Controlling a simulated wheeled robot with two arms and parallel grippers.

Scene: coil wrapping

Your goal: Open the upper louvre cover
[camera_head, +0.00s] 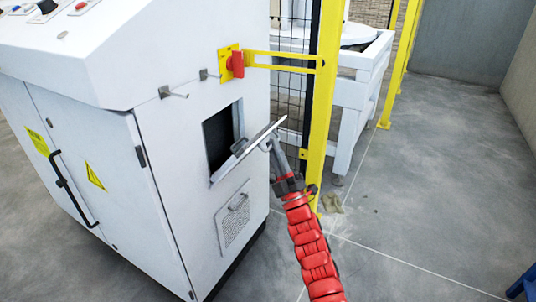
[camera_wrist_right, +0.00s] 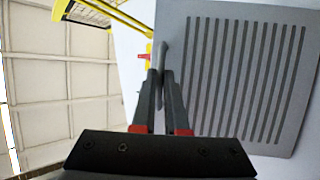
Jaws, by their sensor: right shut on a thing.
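The upper louvre cover (camera_head: 250,149) is a thin grey plate swung out from the white cabinet (camera_head: 180,130). It slants up and outward in front of a dark square opening (camera_head: 217,138). In the right wrist view, the slotted face of the cover (camera_wrist_right: 240,80) fills the right side. My right gripper (camera_head: 268,145) is at the cover's outer side. In the right wrist view my right gripper (camera_wrist_right: 160,72) is shut on the cover's grey handle (camera_wrist_right: 160,55), which is partly hidden by the fingers. My left gripper is not in view.
A lower louvre cover (camera_head: 234,222) lies flat on the cabinet below. A red rotary switch (camera_head: 237,64) and small pegs sit above the opening. A yellow post (camera_head: 325,90) and mesh fence stand close behind my right gripper. The floor to the right is mostly clear.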

